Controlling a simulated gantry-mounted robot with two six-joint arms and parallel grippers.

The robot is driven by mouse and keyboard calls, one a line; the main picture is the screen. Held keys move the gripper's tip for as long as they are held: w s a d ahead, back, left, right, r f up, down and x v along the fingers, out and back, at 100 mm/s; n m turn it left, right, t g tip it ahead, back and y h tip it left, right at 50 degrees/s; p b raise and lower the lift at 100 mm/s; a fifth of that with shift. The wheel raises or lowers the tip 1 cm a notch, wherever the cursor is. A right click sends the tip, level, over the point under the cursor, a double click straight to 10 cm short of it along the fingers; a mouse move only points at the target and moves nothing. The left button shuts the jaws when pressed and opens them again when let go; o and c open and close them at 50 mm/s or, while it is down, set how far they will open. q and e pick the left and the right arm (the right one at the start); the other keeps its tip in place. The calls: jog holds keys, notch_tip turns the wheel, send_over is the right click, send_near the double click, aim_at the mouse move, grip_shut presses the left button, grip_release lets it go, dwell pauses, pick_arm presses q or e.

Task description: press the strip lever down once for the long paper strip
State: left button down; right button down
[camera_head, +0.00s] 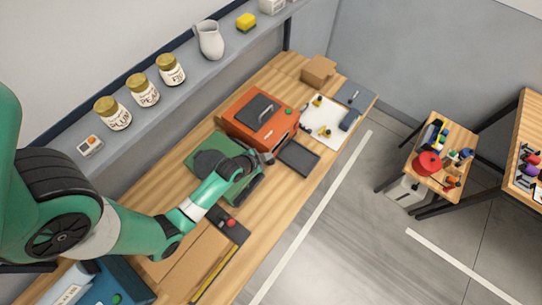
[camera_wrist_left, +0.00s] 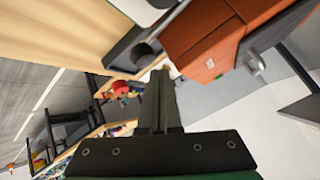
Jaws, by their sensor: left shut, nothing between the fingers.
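An orange machine (camera_head: 262,120) with a dark plate on top and a small green button stands on the wooden bench. In the left wrist view, its orange side (camera_wrist_left: 215,45) is close, with a grey lever-like part (camera_wrist_left: 256,62) sticking out of it. My left gripper (camera_head: 265,158) is at the near side of the orange machine, above the bench. In the left wrist view its fingers (camera_wrist_left: 161,80) are together and empty, left of the grey part. I cannot tell if they touch anything. No paper strip can be made out. My right gripper is not in view.
A dark tray (camera_head: 298,158) lies in front of the orange machine. A green machine (camera_head: 215,150) sits partly under my left arm. A black box with a red button (camera_head: 229,223) is nearer. A shelf (camera_head: 190,75) with jars runs behind the bench.

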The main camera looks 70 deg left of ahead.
pick_arm(q)
jog(key=shift+f, duration=0.35)
jog(key=shift+w+d+f+b, duration=0.15)
jog(key=shift+d+f+b, duration=0.05)
jog(key=shift+f+b, duration=1.1)
jog(key=shift+w+d+f+b, duration=0.1)
jog(key=shift+d+f+b, duration=0.1)
jog(key=shift+f+b, duration=1.05)
dwell(2.2)
jog(key=shift+p, duration=0.3)
jog(key=shift+s+a+r+p, duration=0.1)
jog(key=shift+a+r+p, duration=0.05)
jog(key=shift+r+p, duration=0.85)
jog(key=shift+s+a+r+p, duration=0.1)
jog(key=shift+r+p, duration=0.85)
jog(key=shift+p, duration=0.1)
jog(key=shift+s+a+r+p, duration=0.1)
jog(key=shift+a+r+p, duration=0.05)
jog(key=shift+r+p, duration=0.85)
jog(key=r+p, duration=0.4)
jog(key=r, duration=0.1)
jog(key=shift+s+a+p, duration=0.15)
jog(key=shift+a+p, duration=0.15)
jog(key=shift+p, duration=0.1)
